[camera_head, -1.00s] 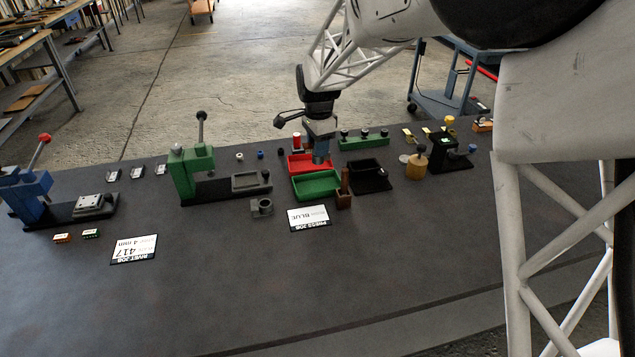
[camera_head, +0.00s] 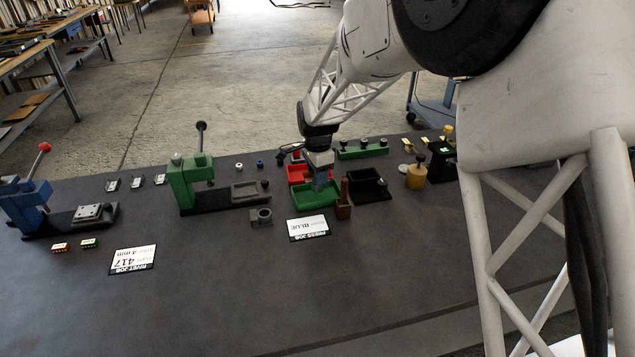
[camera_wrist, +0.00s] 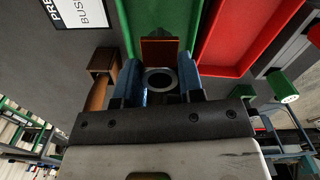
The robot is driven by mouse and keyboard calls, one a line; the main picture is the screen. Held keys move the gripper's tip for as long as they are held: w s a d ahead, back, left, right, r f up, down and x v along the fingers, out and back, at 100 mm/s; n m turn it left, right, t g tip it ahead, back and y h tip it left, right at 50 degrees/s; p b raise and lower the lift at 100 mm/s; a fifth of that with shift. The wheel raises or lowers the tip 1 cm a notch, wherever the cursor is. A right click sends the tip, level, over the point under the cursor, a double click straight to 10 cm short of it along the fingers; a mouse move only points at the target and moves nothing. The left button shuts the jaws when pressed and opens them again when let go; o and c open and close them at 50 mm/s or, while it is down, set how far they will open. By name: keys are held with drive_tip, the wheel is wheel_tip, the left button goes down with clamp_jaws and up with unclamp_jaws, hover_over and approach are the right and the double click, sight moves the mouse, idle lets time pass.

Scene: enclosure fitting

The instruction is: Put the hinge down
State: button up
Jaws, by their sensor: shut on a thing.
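My gripper (camera_head: 322,183) is low over the green tray in the head view. In the wrist view its two blue fingers (camera_wrist: 159,77) are shut on a small rust-brown piece with a dark edge, which I take to be the hinge (camera_wrist: 160,48); its shape is mostly hidden. A grey ring with a dark hole shows between the fingers, nearer the wrist. The green tray (camera_wrist: 158,12) lies just beyond the fingertips. In the head view the fingers hide the held piece, and I cannot tell whether it touches the tray.
A red tray (camera_wrist: 238,35) adjoins the green one. A black tray (camera_head: 372,190) and a brown upright block (camera_head: 343,205) stand to the right. A green press (camera_head: 190,180) stands left, and a white job card (camera_head: 309,227) lies in front. The front of the table is clear.

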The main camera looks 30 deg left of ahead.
drive_tip(key=shift+f, duration=1.5)
drive_tip(key=shift+f, duration=0.15)
drive_tip(key=o, duration=1.1)
drive_tip(key=shift+c, duration=0.2)
wheel_tip(320, 180, up, 12)
